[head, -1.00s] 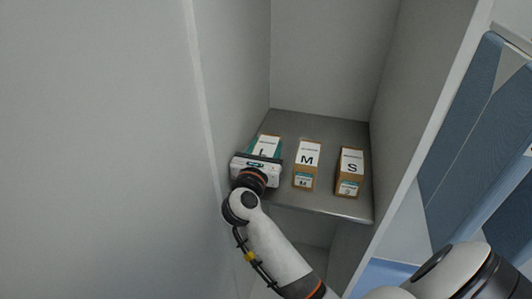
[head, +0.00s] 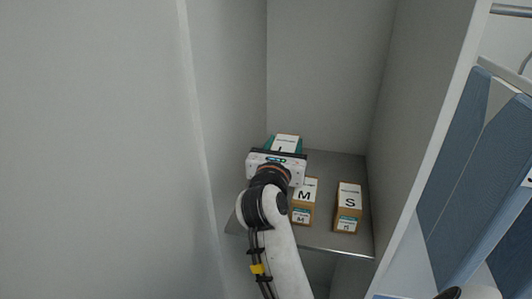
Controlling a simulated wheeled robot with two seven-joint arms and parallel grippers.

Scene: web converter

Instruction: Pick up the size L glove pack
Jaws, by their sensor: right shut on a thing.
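The size L glove pack (head: 287,140) shows its white top with part of the letter L behind my right gripper (head: 280,153). My right gripper is shut on this pack, and the pack appears raised above the grey shelf (head: 338,164). The gripper body and arm hide most of the pack's front. The M pack (head: 308,187) stands on the shelf just right of my wrist, its left side partly covered by it. The S pack (head: 348,197) stands further right, in full view. My left gripper is not in view.
The shelf lies in a tall grey cabinet with a left wall (head: 228,100) close to my gripper and a right wall (head: 418,110). The space above the shelf is open. Blue garments (head: 470,160) hang outside at the right.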

